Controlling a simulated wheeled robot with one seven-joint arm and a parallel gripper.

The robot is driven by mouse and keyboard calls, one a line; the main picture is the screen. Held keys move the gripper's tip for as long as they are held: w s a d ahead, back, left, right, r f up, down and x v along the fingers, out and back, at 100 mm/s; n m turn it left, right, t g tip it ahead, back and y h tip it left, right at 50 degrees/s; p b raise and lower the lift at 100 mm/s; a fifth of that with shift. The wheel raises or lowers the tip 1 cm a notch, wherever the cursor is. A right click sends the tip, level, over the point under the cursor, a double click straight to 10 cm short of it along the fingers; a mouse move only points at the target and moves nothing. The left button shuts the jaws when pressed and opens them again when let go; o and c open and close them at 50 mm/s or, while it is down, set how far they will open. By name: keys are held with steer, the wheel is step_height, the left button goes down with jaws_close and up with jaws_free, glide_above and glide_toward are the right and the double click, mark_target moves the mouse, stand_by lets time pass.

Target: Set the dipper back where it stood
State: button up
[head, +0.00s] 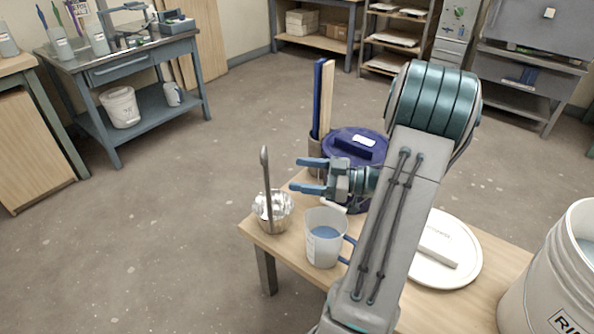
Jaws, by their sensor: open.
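The dipper (266,176) is a grey long-handled tool. It stands upright in a shiny metal bowl (281,222) at the left corner of the small wooden table. The bowl hides its lower end. My gripper (293,174) is open, with two blue fingers pointing left, just right of the dipper's handle in the picture. Nothing shows between the fingers, and a gap shows between them and the handle.
A measuring jug (322,246) with blue liquid stands below my gripper. Behind are a dark blue lidded bucket (347,142) and a holder with upright sticks (322,100). A white lid (462,262) lies right of my arm, near a large white bucket (562,262).

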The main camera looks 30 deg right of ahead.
steer(key=shift+p+v, duration=0.65)
steer(key=shift+v, duration=1.85)
